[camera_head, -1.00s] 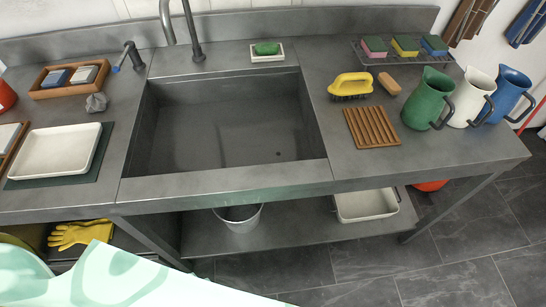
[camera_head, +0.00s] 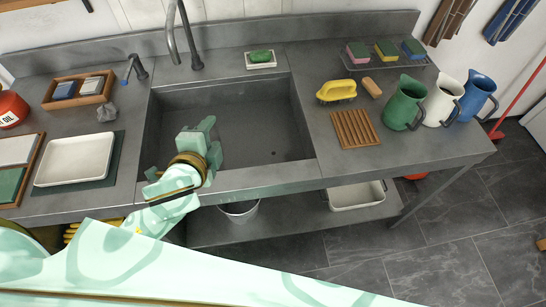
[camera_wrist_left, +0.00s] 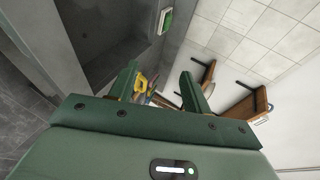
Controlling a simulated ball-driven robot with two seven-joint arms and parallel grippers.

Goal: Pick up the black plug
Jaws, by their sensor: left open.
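A small dark round spot (camera_head: 273,153) shows on the floor of the grey sink (camera_head: 240,110), toward its right front. I cannot tell whether it is the black plug or the drain hole. No other black plug is clear in either view. My left gripper (camera_head: 212,139) hangs over the left front part of the sink, to the left of the dark spot and apart from it. In the left wrist view its two green fingers (camera_wrist_left: 160,84) are spread with nothing held between them. My right gripper is in neither view.
The tap (camera_head: 187,40) stands behind the sink, near a soap dish (camera_head: 249,66). On the right are a yellow brush (camera_head: 337,90), a wooden rack (camera_head: 355,128) and jugs (camera_head: 404,103). A white tray (camera_head: 75,158) lies left. The sink's right half is clear.

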